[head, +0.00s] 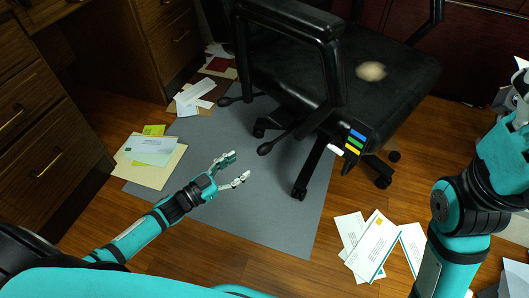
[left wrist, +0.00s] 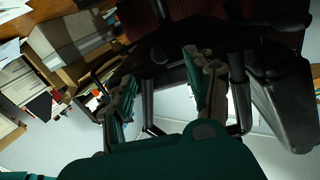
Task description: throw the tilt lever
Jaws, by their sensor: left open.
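The black office chair (head: 300,70) stands over the grey floor mat (head: 235,215). Two dark levers with paddle ends stick out under its seat toward the left: one farther back (head: 228,100), one nearer (head: 265,149). I cannot tell which is the tilt lever. My left gripper (head: 237,168) is open and empty, low over the mat, a little in front and left of the nearer lever, apart from it. In the left wrist view, its spread fingers (left wrist: 160,75) frame dark chair parts (left wrist: 235,65). My right arm is at the right; its gripper does not show.
Wooden desk drawers (head: 45,150) stand at the left. Papers and a folder (head: 150,155) lie beside the mat, with more papers (head: 195,97) behind. White envelopes (head: 370,245) lie on the wood floor at front right. Coloured tabs (head: 355,141) show at the chair's seat edge.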

